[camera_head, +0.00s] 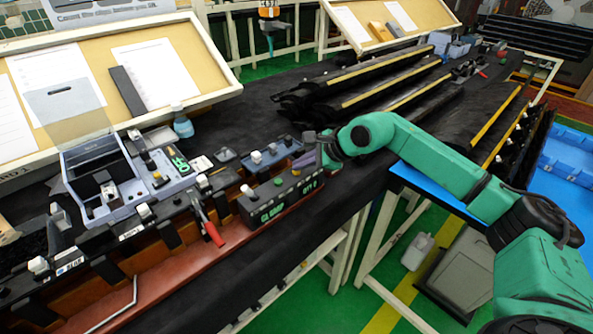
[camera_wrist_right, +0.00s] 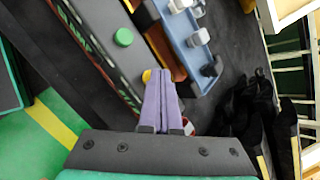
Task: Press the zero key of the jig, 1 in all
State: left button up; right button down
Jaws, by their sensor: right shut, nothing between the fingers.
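The jig (camera_head: 283,203) is a long dark box with green lit characters on its front, on the near side of the bench. In the right wrist view its dark top (camera_wrist_right: 105,58) carries a round green key (camera_wrist_right: 123,37) and a yellow key (camera_wrist_right: 146,75). I cannot read which is the zero key. My right gripper (camera_head: 304,160) is shut and empty at the jig's right end. In the right wrist view its purple fingers (camera_wrist_right: 160,74) end right by the yellow key and partly hide it. I cannot tell whether they touch it. My left gripper is not in view.
A blue-grey tray (camera_wrist_right: 190,50) with small clips lies just behind the jig. A red-handled tool (camera_head: 213,232) stands left of it. Long black trim parts (camera_head: 360,82) lie farther back. The floor in front of the bench is green.

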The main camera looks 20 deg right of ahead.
dwell(0.3)
jog(key=shift+r+p, duration=0.5)
jog(key=shift+r, duration=0.35)
notch_tip(320, 180, up, 5)
jog(key=p, duration=0.3)
dwell(0.5)
